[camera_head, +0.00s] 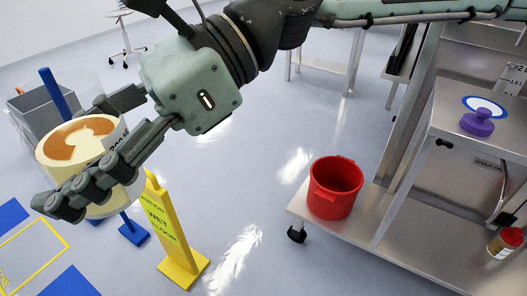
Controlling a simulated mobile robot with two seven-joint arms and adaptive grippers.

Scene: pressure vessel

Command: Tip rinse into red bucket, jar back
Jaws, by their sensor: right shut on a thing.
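The jar (79,146) is a wide pale cylinder with a brownish-orange and cream top face and a white label on its side. My right gripper (92,148) is shut around it at the left of the head view, high above the floor. The jar looks tilted; whether liquid is inside I cannot tell. The red bucket (334,187) stands upright on the low shelf of a metal cart, well to the right of the jar. Its inside looks empty where visible. My left gripper is not in view.
A yellow wet-floor sign (169,235) stands below the gripper. A grey bin (44,108) is behind the jar. The metal cart (425,235) carries a purple-capped item (477,122) above and a small red-capped bottle (505,243) below. Open floor lies between sign and cart.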

